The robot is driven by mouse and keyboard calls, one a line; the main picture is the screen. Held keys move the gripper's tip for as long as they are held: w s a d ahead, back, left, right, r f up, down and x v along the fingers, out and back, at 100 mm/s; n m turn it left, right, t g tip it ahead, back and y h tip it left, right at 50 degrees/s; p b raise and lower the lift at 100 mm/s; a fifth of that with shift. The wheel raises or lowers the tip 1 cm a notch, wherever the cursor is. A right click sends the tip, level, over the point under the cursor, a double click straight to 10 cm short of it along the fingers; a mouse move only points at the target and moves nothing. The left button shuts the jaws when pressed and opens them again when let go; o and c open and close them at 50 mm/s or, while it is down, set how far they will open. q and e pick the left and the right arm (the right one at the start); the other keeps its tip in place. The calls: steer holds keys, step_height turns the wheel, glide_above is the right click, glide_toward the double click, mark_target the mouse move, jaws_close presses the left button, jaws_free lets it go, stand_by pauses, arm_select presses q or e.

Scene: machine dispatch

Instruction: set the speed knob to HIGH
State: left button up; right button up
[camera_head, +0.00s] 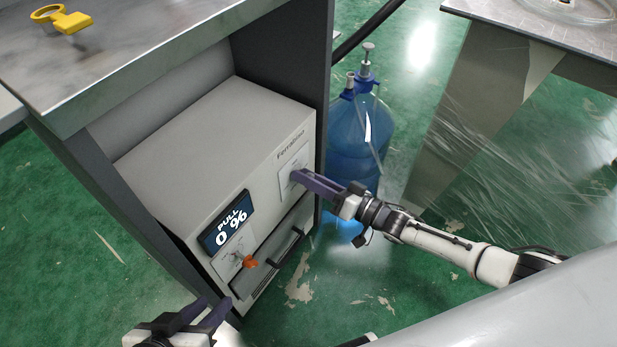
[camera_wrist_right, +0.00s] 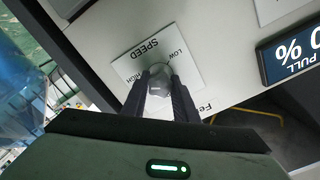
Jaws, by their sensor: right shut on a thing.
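The speed knob (camera_wrist_right: 159,76) is a small grey knob on a white plate (camera_wrist_right: 132,66) marked SPEED, LOW and HIGH, seen upside down in the right wrist view. My right gripper (camera_wrist_right: 160,84) is shut on the knob, with a finger on either side. The fingers hide part of it, and I cannot tell which mark it points to. In the head view my right gripper (camera_head: 296,178) reaches the plate on the front of the grey machine (camera_head: 215,150). My left gripper (camera_head: 208,306) is open and empty, low in front of the machine.
The machine's display (camera_head: 228,223) reads PULL 0 %. Below it are an orange knob (camera_head: 250,262) and a dark handle (camera_head: 287,247). A metal table (camera_head: 130,50) stands over the machine, with a yellow part (camera_head: 66,20) on top. A blue bottle (camera_head: 360,135) stands behind my right gripper.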

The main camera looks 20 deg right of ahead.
arm_select(q)
steer(key=shift+s, duration=0.1)
stand_by(0.4)
arm_select(e)
steer(key=o, duration=1.1)
steer(key=shift+c, duration=0.2)
steer(key=shift+s+d, duration=0.2)
steer(key=shift+s, duration=0.05)
arm_select(q)
steer(key=shift+s+a+r+n+t+y+p, duration=0.15)
steer(key=shift+a+r+n+t+y+p, duration=0.4)
steer(key=shift+p, duration=0.7)
arm_select(e)
steer(key=v, duration=0.9)
steer(key=shift+s+d, duration=0.25)
steer(key=shift+s, duration=0.05)
arm_select(q)
steer(key=shift+a+r+h, duration=0.1)
steer(key=shift+r+h, duration=0.05)
steer(key=shift+h, duration=0.1)
arm_select(e)
steer(key=shift+a, duration=0.1)
